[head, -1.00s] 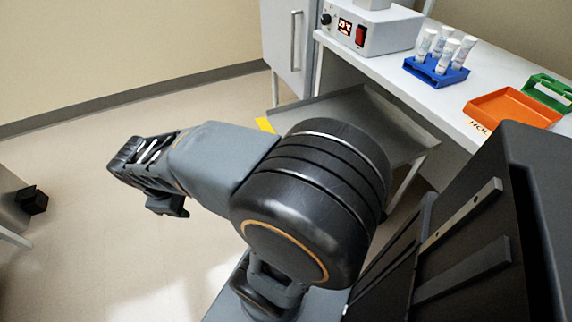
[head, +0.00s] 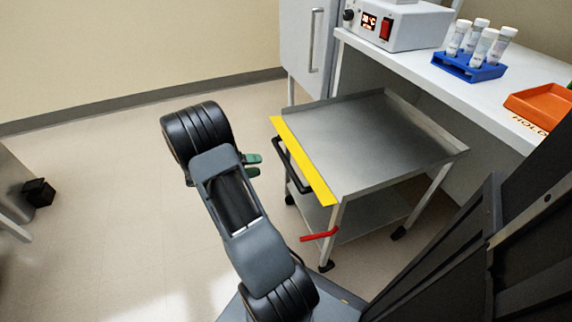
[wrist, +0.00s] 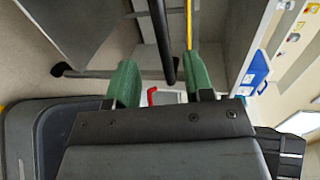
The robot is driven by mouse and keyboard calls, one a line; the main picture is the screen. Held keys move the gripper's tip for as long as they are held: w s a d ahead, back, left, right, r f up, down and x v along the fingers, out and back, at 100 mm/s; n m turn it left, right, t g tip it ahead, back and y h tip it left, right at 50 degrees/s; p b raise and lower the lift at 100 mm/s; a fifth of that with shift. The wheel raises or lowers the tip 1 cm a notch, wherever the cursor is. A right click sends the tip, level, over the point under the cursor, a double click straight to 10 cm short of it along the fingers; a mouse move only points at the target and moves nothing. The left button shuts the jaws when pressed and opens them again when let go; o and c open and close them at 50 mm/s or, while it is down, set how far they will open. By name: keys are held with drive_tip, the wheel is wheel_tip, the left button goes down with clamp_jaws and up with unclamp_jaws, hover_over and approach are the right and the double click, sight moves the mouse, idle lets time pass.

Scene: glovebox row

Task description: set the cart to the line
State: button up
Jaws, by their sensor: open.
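The grey metal cart (head: 375,140) stands at the white bench, with a yellow strip (head: 303,160) along its left edge. A black handle (head: 290,165) is fixed below that strip. A red lever (head: 320,236) sits low by the near leg. My gripper (head: 254,165) is open, its green fingertips pointing at the handle from the left, a small gap apart in the head view. In the wrist view the handle (wrist: 160,35) runs between the lines of the two fingers; my gripper (wrist: 163,80) holds nothing. No separate floor line can be made out.
The bench (head: 420,72) carries a control box (head: 400,25), a blue tube rack (head: 468,66) and an orange tray (head: 542,105). A grey cabinet (head: 308,50) stands behind the cart. Open floor (head: 100,190) lies to the left. A small black object (head: 38,192) is at far left.

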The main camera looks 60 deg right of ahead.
sight(286, 161)
drive_tip(key=b+x, duration=0.4)
drive_tip(key=x, duration=0.7)
drive_tip(key=shift+s, duration=0.15)
drive_tip(key=shift+c, duration=0.4)
clamp_jaws()
